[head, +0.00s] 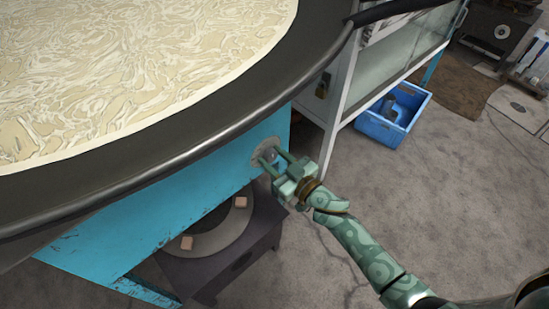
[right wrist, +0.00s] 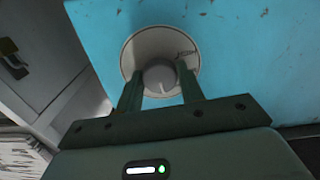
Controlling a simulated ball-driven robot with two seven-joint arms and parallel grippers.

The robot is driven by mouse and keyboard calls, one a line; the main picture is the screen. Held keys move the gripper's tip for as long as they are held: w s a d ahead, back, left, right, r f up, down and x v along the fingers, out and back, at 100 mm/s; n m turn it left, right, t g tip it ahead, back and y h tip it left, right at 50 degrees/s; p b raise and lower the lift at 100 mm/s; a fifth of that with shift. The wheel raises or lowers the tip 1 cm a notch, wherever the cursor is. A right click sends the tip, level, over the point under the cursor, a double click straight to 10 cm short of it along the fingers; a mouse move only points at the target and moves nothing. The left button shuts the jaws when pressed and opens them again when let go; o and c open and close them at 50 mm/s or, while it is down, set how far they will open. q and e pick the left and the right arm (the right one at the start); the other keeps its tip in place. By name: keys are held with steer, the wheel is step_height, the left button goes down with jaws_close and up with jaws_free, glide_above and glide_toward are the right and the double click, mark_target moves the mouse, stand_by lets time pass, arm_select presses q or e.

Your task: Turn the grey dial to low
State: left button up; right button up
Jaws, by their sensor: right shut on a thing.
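The grey dial (right wrist: 160,76) sits on a round pale plate (right wrist: 141,46) on the blue panel of the stove stand. In the head view the dial's plate (head: 265,151) shows on the blue side, below the pan's rim. My right gripper (right wrist: 160,82) has its two fingers on either side of the dial's knob and is shut on it. The same gripper (head: 271,160) reaches the panel from the right in the head view. Small dark marks show on the plate's upper right, too small to read. My left gripper is not in view.
A white glass-sided cabinet (head: 395,60) stands behind, with a blue crate (head: 385,130) on the floor. The floor at right is mostly clear.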

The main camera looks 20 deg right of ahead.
steer(key=n, duration=0.3)
steer(key=shift+n, duration=0.4)
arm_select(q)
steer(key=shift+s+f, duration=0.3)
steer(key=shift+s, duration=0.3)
arm_select(e)
steer(key=shift+f+n, duration=0.1)
steer(key=shift+n, duration=1.3)
steer(key=o, duration=1)
